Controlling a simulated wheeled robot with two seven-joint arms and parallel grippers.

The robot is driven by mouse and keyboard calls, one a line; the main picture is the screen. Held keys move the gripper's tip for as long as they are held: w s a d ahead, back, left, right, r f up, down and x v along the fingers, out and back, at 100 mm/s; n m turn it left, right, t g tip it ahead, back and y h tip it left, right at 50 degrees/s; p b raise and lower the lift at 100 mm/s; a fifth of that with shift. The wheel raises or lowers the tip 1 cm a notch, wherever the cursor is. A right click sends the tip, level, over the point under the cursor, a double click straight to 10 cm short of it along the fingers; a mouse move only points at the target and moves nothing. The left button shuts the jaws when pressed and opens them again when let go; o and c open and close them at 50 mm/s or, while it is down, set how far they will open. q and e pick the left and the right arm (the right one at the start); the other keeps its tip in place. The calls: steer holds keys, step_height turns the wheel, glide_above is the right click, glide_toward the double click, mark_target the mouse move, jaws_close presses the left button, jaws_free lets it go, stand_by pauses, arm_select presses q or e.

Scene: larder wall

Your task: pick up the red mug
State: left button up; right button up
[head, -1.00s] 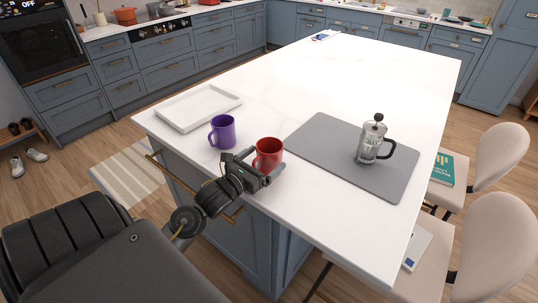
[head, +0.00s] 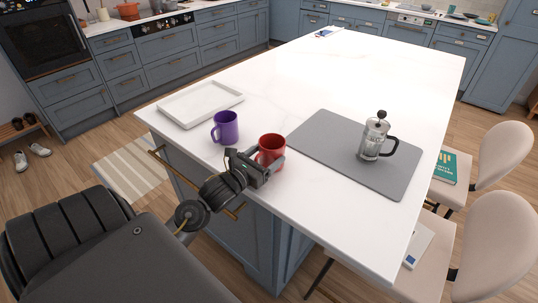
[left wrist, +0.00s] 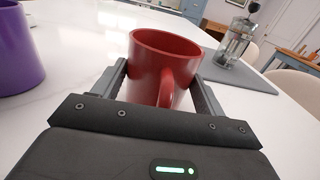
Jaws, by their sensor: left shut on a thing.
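The red mug (head: 271,148) is upright at the near edge of the white island counter, with the purple mug (head: 225,127) just to its left. My left gripper (head: 268,162) reaches in from the near side and is shut on the red mug. In the left wrist view the red mug (left wrist: 172,60) sits between the two fingers (left wrist: 160,85), its handle pointing towards the wrist. The purple mug (left wrist: 16,50) shows at the left edge there. I cannot tell whether the red mug's base touches the counter. My right gripper is not in view.
A white tray (head: 180,110) lies behind the purple mug. A grey mat (head: 330,145) to the right bears a glass French press (head: 374,140). Beige chairs (head: 490,160) stand along the right side. The far middle of the counter (head: 345,75) is mostly clear.

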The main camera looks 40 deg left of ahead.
arm_select(q)
steer(key=shift+r, duration=0.2)
steer(key=shift+r+b, duration=0.4)
steer(key=shift+r, duration=0.6)
steer(key=s+a+r+p, duration=0.2)
steer(key=s+r, duration=0.3)
steer(key=s, duration=0.1)
steer(key=s+a+r+p, duration=0.2)
steer(key=s+r+p, duration=0.1)
steer(key=s+r, duration=0.2)
steer(key=shift+s+a+r, duration=0.3)
steer(key=shift+s+r, duration=0.05)
steer(key=shift+s, duration=0.65)
